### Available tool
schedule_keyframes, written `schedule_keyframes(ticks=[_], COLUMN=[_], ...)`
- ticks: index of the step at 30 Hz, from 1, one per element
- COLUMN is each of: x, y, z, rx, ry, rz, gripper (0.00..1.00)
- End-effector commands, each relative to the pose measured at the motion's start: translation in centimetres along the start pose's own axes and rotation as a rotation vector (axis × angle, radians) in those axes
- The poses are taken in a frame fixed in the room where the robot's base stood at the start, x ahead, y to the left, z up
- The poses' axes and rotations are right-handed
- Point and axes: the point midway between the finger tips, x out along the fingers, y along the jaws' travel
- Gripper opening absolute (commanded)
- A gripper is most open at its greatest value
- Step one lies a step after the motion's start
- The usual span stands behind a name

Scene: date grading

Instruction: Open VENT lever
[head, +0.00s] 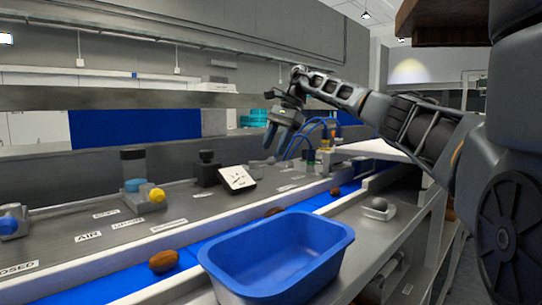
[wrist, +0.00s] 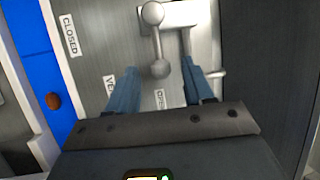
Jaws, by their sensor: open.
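In the wrist view a grey metal lever (wrist: 157,42) with a rounded end extends from a pale plate (wrist: 185,14). A partly covered label beginning "VE" (wrist: 109,87) lies beside it, with an "OPEN"-like label (wrist: 159,99) and a "CLOSED" label (wrist: 69,35). My gripper (wrist: 161,68) is open, with one blue finger on each side of the lever's rounded end. I cannot tell whether either finger touches it. In the head view my gripper (head: 277,143) points down over the far part of the counter; the lever is not clearly visible there.
A blue bin (head: 275,250) stands in front of the blue conveyor (head: 120,282), which carries several brown dates (head: 164,261). A yellow knob (head: 157,196), a tilted white panel (head: 237,178) and blue hoses (head: 318,128) stand along the counter.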

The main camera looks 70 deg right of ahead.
Motion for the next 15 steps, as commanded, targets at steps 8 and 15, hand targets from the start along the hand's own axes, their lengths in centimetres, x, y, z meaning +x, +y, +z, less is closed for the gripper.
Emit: schedule_keyframes(ticks=[8, 15], x=[-3.4, -3.8], y=[0.0, 0.0], z=[-0.1, 0.0], rx=[0.001, 0.000], ry=[0.001, 0.000], rz=[0.000, 0.000], gripper=[0.52, 0.52])
